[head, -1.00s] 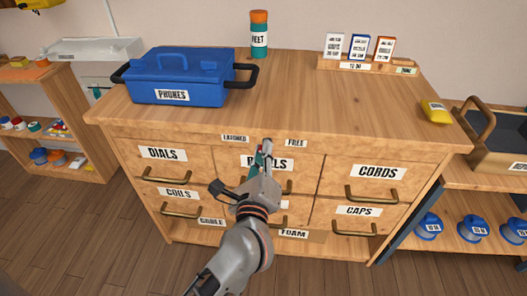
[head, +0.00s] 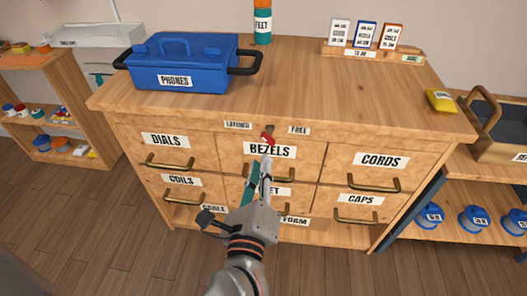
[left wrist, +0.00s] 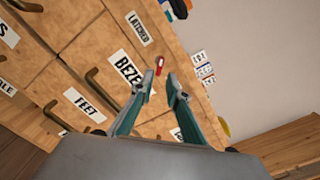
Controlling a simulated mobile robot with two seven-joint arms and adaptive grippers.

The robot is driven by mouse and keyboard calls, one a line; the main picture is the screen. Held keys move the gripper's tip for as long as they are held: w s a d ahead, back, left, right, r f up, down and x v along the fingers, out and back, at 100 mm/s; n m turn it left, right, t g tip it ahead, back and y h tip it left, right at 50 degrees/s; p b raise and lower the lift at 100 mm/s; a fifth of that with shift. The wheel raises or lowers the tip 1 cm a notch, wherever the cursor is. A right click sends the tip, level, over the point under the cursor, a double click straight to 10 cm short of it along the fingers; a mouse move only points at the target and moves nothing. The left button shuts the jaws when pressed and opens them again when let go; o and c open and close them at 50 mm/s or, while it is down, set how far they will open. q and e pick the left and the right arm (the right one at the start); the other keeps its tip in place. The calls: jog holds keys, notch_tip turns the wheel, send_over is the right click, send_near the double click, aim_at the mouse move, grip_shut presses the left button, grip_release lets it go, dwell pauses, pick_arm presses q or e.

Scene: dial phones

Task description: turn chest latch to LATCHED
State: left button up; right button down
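The chest latch (head: 267,139) is a small red-tipped lever on the chest's top front rail. It sits between the LATCHED label (head: 238,125) on the left and the FREE label (head: 299,130) on the right. Its red end hangs roughly downward, pointing at neither label clearly. My left gripper (head: 261,168) is in front of the BEZELS drawer, just below the latch. In the left wrist view its two teal-and-grey fingers (left wrist: 160,84) are apart and empty, with the red latch (left wrist: 160,63) just beyond the tips. My right gripper is not in view.
The wooden chest (head: 300,75) has several labelled drawers with protruding brass handles. Shelves stand at both sides.

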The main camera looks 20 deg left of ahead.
pick_arm(q)
jog(key=shift+v, duration=1.2)
